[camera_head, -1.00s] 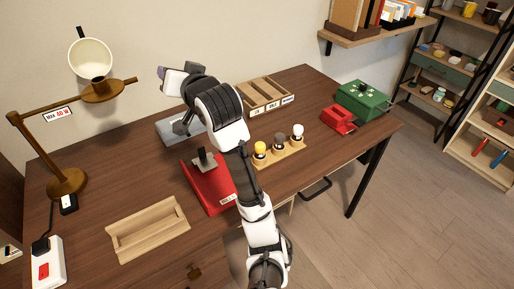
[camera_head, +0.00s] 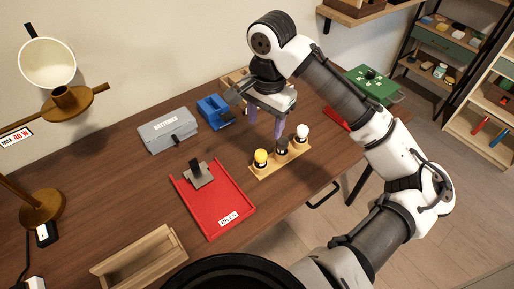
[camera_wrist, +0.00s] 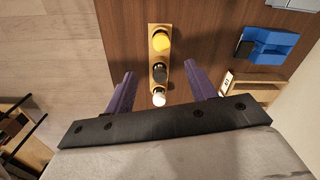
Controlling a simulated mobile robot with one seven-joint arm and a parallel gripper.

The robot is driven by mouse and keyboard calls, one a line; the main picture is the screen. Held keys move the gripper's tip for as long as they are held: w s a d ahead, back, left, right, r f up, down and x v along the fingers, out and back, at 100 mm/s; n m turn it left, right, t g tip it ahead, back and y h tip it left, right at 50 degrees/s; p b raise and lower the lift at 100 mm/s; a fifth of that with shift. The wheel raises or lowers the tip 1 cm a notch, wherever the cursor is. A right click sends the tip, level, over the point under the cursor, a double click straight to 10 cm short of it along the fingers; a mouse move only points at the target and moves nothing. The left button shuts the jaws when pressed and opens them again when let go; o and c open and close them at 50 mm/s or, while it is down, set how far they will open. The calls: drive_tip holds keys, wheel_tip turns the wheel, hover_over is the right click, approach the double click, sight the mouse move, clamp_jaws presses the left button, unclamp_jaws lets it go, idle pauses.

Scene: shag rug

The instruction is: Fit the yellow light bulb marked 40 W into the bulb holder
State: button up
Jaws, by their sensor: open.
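The yellow bulb (camera_head: 261,157) stands upright at the left end of a small wooden stand (camera_head: 262,174), beside a dark grey bulb (camera_head: 282,147) and a white bulb (camera_head: 302,132). No wattage is readable on it. In the wrist view the yellow bulb (camera_wrist: 160,42) is farthest from my gripper. My gripper (camera_head: 265,128) is open and empty, behind and above the stand, fingers pointing down. In the wrist view its fingers (camera_wrist: 160,76) are on either side of the row. The brown lamp (camera_head: 40,207) has a cup-like brown fitting (camera_head: 68,103) by a cream shade (camera_head: 47,62) and a "40 W" label (camera_head: 16,137).
A red tray (camera_head: 216,210) with a grey clip lies left of the stand. Behind are a grey batteries box (camera_head: 168,132) and a blue object (camera_head: 215,110). An empty wooden box (camera_head: 140,258) is at front left. A green box (camera_head: 372,86) stands at back right.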

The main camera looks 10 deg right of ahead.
sight(261, 153)
wheel_tip(261, 153, down, 7)
drive_tip(key=shift+a+f, duration=0.1)
drive_tip(key=shift+w+a+f+p, duration=0.1)
drive_tip(key=shift+a+f+p, duration=0.1)
drive_tip(key=shift+f, duration=1.4)
drive_tip(key=shift+w+a+f+p, duration=0.1)
drive_tip(key=shift+f+p, duration=0.1)
drive_tip(key=shift+f, duration=1.35)
drive_tip(key=c, duration=1)
drive_tip(key=shift+r, duration=0.1)
drive_tip(key=shift+c, duration=0.2)
